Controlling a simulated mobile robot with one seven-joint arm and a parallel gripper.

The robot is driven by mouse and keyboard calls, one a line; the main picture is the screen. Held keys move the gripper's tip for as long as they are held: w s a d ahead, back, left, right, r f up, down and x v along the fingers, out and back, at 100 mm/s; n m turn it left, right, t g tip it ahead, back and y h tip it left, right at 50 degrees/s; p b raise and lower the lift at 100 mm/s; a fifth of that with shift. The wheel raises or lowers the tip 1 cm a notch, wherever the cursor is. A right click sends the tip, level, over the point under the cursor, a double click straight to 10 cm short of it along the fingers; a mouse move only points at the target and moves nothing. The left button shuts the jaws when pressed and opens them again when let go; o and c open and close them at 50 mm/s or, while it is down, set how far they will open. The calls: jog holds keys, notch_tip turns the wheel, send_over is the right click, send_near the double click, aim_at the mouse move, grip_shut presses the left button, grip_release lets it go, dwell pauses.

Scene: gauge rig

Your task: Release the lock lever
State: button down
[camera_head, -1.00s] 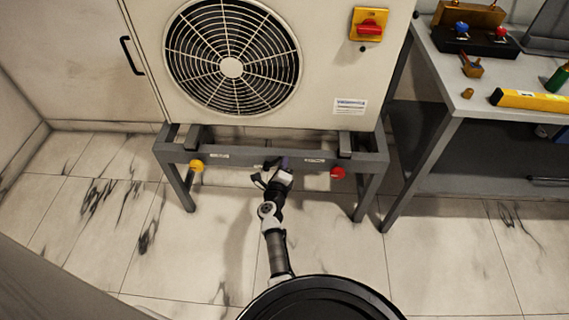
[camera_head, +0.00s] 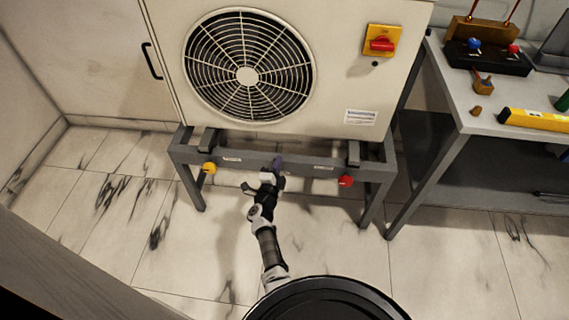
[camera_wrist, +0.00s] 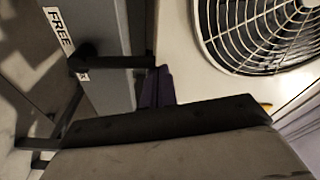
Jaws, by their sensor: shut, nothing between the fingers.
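A purple piece (camera_head: 277,163), which looks like the lock lever's handle, stands at the front bar of the grey stand, between two white labels. It shows as a purple edge in the wrist view (camera_wrist: 158,90), partly hidden by dark parts. The label at the wrist view's upper left (camera_wrist: 60,28) reads FREE. My gripper (camera_head: 266,183) is shut and empty, just below the purple piece and close to it. I cannot tell whether they touch.
The grey stand (camera_head: 300,170) carries a cabinet with a round fan grille (camera_head: 247,76). A workbench (camera_head: 450,85) stands at the right. The floor in front is clear.

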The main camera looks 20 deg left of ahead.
jog(key=shift+s+a+f+n+t+y+b, duration=0.15)
jog(key=shift+s+a+f+n+b, duration=0.1)
jog(key=shift+a+n, duration=0.75)
jog(key=shift+s+a+f+n+t+y+b, duration=0.15)
jog(key=shift+s+a+n+b, duration=0.1)
jog(key=shift+a+n, duration=0.7)
jog(key=shift+s+a+f+n+t+y+b, duration=0.1)
jog(key=shift+s+a+f+n+b, duration=0.15)
jog(key=shift+a+n, duration=0.75)
jog(key=shift+d+n, duration=0.2)
jog(key=shift+n, duration=0.05)
jog(key=shift+r, duration=0.1)
